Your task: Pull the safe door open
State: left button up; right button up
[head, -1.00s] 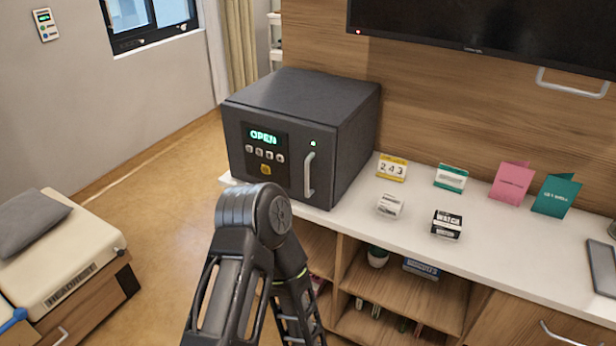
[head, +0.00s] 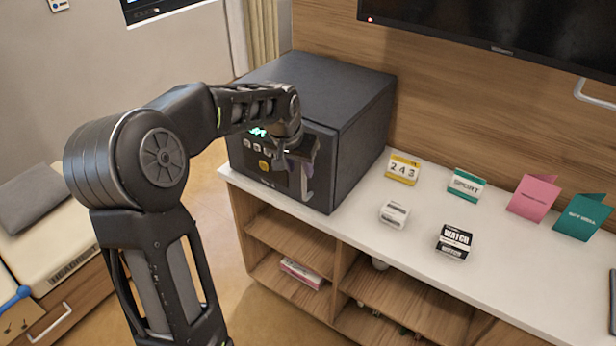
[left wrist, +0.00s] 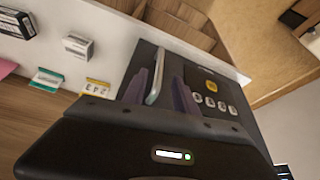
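The dark grey safe (head: 325,85) stands on the left end of the white counter, and its door looks closed. My left gripper (head: 300,168) is in front of the door's right side, over the handle, and hides much of the display. In the left wrist view the pale bar handle (left wrist: 156,76) lies between the two purplish fingers of my left gripper (left wrist: 160,88). The fingers stand apart, with gaps visible beside the handle. The keypad (left wrist: 210,100) shows to the right of the fingers there. My right gripper is in neither view.
On the white counter (head: 345,215), right of the safe, stand a yellow 243 calendar block (head: 403,169), small boxes including a WATCH box (head: 455,242), and pink (head: 534,198) and teal (head: 583,217) cards. Open shelves lie below. Floor in front of the safe is clear.

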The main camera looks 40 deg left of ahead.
aim_at(303, 179)
pick_arm(q)
jog(key=shift+p+x, duration=0.6)
jog(key=shift+x, duration=3.4)
jog(key=shift+d, duration=0.1)
grip_shut()
